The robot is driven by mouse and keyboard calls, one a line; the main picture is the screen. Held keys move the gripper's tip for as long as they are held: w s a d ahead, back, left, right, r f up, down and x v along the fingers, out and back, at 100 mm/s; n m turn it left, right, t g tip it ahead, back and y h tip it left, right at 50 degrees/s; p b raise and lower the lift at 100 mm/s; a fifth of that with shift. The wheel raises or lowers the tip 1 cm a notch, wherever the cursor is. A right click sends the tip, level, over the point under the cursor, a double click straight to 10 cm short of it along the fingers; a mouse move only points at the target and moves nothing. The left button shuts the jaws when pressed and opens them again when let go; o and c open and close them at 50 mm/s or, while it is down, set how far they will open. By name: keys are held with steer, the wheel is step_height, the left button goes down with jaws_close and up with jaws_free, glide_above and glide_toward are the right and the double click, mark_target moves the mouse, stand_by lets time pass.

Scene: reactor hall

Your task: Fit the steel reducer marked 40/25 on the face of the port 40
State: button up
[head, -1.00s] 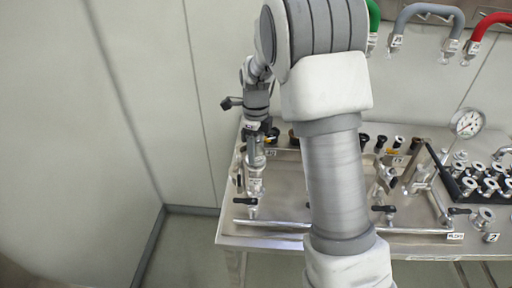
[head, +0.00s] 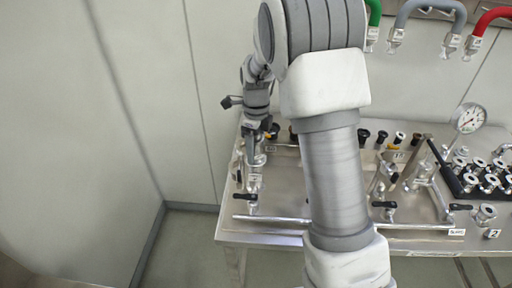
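My gripper (head: 256,157) points down at the left end of the steel bench. It is just above and behind an upright steel fitting (head: 253,183) on the pipework there. The fingertips are small and partly hidden, so I cannot tell whether they are open or hold something. I cannot tell whether they touch the fitting. No 40/25 marking is readable on any part, so I cannot single out the reducer. The port 40 marking is not readable either.
The steel bench (head: 270,238) carries pipework with black-handled valves (head: 384,205). A black tray (head: 449,176) with several steel fittings stands at the right, beside a gauge (head: 469,118). Green, grey and red hoses (head: 431,8) hang on the back wall. My arm hides the bench's middle.

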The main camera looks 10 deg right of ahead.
steer(key=shift+o, duration=0.9)
steer(key=shift+r, duration=0.1)
step_height(320, 180, up, 16)
steer(key=s+r+n+t, duration=0.2)
steer(key=s+r+n, duration=0.3)
steer(key=s+n, duration=0.15)
steer(key=s+f+n+t, duration=0.3)
steer(key=s+n, duration=1.6)
steer(key=s, duration=0.1)
steer(key=shift+s+t, duration=0.25)
steer(key=shift+t, duration=0.05)
